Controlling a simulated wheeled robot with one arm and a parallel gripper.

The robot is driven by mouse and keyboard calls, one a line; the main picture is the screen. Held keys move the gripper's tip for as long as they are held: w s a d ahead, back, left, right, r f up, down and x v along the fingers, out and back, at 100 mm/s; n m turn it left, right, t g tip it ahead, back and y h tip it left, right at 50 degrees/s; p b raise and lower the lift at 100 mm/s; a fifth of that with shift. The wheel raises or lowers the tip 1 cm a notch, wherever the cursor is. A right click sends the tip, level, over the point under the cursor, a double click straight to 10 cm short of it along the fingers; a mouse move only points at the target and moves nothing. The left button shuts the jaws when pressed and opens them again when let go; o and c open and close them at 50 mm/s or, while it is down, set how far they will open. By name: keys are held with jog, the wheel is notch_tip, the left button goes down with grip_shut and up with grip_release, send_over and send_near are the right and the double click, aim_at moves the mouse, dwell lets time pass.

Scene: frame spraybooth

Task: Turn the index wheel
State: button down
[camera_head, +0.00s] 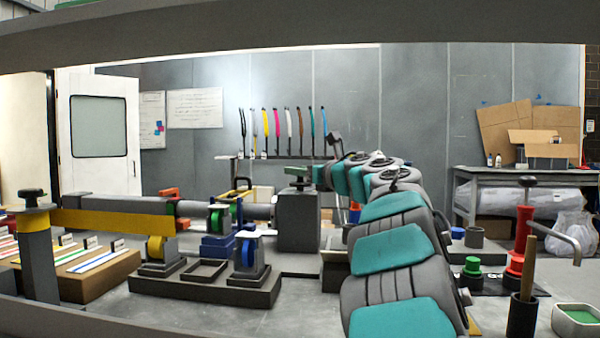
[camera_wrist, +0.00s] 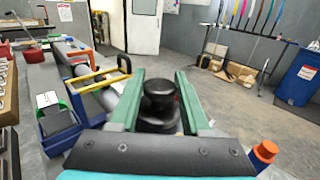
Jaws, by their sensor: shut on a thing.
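A black round knob (camera_head: 298,171), which appears to be the index wheel, stands upright on top of a grey block (camera_head: 298,222) near the middle of the head view. In the wrist view the black knob (camera_wrist: 160,103) sits between two green fingers. My gripper (camera_head: 308,174) reaches in from the right at the knob's height, and it also shows in the wrist view (camera_wrist: 160,78). It is shut on the knob, with one finger on each side. The knob's lower part is partly hidden, and I see no turn mark on it.
A dark fixture (camera_head: 230,289) with yellow and blue wheels stands in front. A red post (camera_head: 524,235) with a crank is at the right. A blue bin (camera_wrist: 299,78) stands at the wrist view's right.

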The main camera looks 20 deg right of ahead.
jog(key=shift+c, duration=1.9)
grip_release()
jog(key=s+d+b, duration=0.1)
jog(key=s, duration=0.6)
jog(key=shift+s+d+b, duration=0.2)
jog(key=shift+s+b, duration=0.15)
